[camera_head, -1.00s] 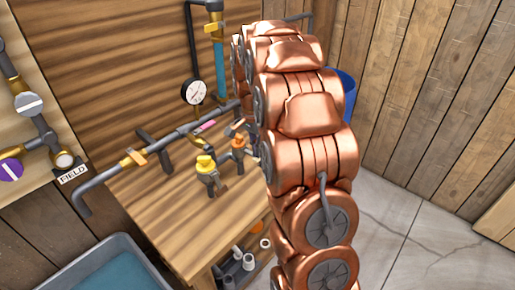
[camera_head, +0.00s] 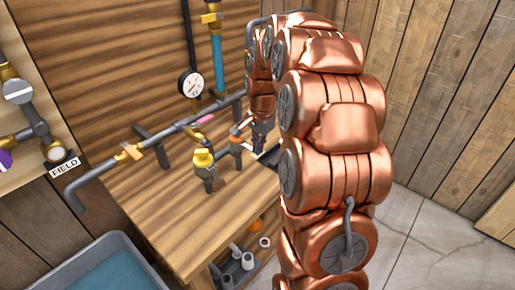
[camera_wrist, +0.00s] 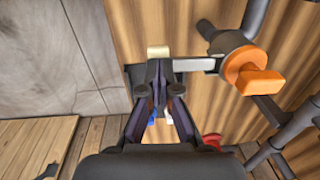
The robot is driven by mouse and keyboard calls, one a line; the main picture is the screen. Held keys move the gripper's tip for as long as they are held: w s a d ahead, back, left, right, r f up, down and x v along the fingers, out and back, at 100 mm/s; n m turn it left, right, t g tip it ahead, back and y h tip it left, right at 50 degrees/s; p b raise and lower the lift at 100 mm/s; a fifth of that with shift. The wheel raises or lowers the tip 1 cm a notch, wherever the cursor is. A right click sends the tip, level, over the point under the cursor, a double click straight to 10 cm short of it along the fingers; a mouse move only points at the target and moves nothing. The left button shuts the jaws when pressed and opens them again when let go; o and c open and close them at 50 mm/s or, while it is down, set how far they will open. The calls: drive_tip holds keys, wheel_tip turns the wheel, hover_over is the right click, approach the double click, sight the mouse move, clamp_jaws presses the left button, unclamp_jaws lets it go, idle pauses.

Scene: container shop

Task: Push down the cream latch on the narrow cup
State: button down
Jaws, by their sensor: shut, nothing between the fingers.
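In the wrist view a small cream block (camera_wrist: 158,52), apparently the cream latch, shows just beyond my fingertips. My gripper (camera_wrist: 159,70) is shut and empty, its tips close below the block in the picture; I cannot tell whether they touch it. A flat grey bar (camera_wrist: 195,65) extends right from beside the tips. The narrow cup cannot be made out, as my fingers cover what lies under the block. In the head view my arm hides the latch, and the gripper end (camera_head: 263,133) shows only partly over the bench.
An orange-handled valve (camera_wrist: 255,76) is close right of my fingers. The wooden bench (camera_head: 190,205) also carries a yellow-topped valve (camera_head: 203,160) and a long grey pipe (camera_head: 100,175). A gauge (camera_head: 190,83) stands behind. A blue-lined tub (camera_head: 110,270) is at lower left.

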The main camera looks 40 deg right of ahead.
sight(259, 156)
drive_tip(key=f+t+b, duration=0.1)
drive_tip(key=t+b, duration=0.1)
drive_tip(key=b, duration=0.1)
drive_tip(key=shift+s+f+y, duration=0.3)
drive_tip(key=shift+f, duration=0.1)
wheel_tip(259, 156, down, 2)
drive_tip(key=t+b, duration=0.3)
drive_tip(key=b, duration=0.2)
drive_tip(key=shift+y+b, duration=0.3)
drive_tip(key=t+b, duration=0.1)
drive_tip(key=b, duration=0.2)
drive_tip(key=f+t+b, duration=0.1)
drive_tip(key=t+b, duration=0.1)
drive_tip(key=b, duration=0.1)
drive_tip(key=f+t+y+b, duration=0.1)
drive_tip(key=t+b, duration=0.1)
drive_tip(key=b, duration=0.1)
drive_tip(key=shift+w+f, duration=0.2)
drive_tip(key=shift+w, duration=0.05)
drive_tip(key=shift+r, duration=0.3)
drive_tip(key=shift+w+r, duration=0.1)
drive_tip(key=shift+r, duration=0.05)
drive_tip(key=shift+r+p, duration=0.6)
drive_tip(key=shift+r, duration=0.05)
drive_tip(key=v, duration=1.4)
drive_tip(key=shift+b, duration=0.3)
